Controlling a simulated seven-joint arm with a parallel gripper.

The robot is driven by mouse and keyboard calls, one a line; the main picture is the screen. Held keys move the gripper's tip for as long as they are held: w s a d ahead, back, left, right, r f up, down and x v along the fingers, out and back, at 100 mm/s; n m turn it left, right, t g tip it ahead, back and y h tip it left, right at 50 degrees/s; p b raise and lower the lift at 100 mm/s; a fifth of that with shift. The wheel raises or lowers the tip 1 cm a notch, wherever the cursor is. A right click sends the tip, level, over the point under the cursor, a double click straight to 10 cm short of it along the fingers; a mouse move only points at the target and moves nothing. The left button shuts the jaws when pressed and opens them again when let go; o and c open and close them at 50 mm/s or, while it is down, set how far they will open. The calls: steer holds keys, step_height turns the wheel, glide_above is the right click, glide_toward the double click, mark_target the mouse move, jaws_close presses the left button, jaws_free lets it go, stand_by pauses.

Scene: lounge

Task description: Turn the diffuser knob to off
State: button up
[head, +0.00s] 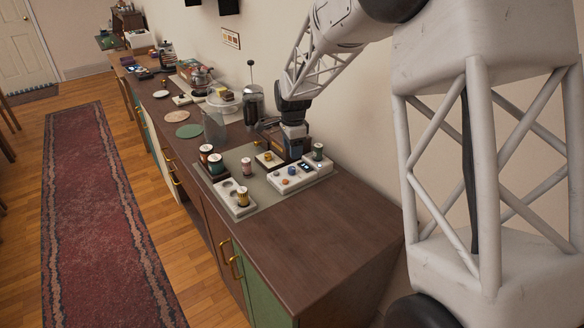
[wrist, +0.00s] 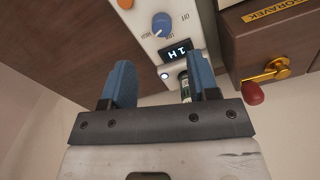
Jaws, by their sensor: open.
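The diffuser is a pale panel-like unit (head: 312,177) on the grey mat, and its near part shows in the wrist view (wrist: 187,50). Its blue knob (wrist: 161,22) has a white pointer mark and printed labels around it. The dark display (wrist: 178,50) beside the knob reads "HI". My gripper (wrist: 162,82) is open and empty, with its two blue fingers spread near the diffuser's end. The knob lies beyond the fingertips, apart from them.
A small green bottle (head: 318,151) stands at the diffuser's end, partly behind the right finger in the wrist view. A brown box (wrist: 262,45) with a brass crank and red handle (wrist: 252,93) is close on the right. Several spools stand nearby; the cabinet's front top (head: 320,225) is clear.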

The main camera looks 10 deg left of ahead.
mark_target(292, 168)
steer(key=shift+w+a+f, duration=0.1)
steer(key=shift+a+f, duration=0.05)
steer(key=shift+f, duration=0.1)
steer(key=shift+f, duration=3.8)
steer(key=c, duration=0.9)
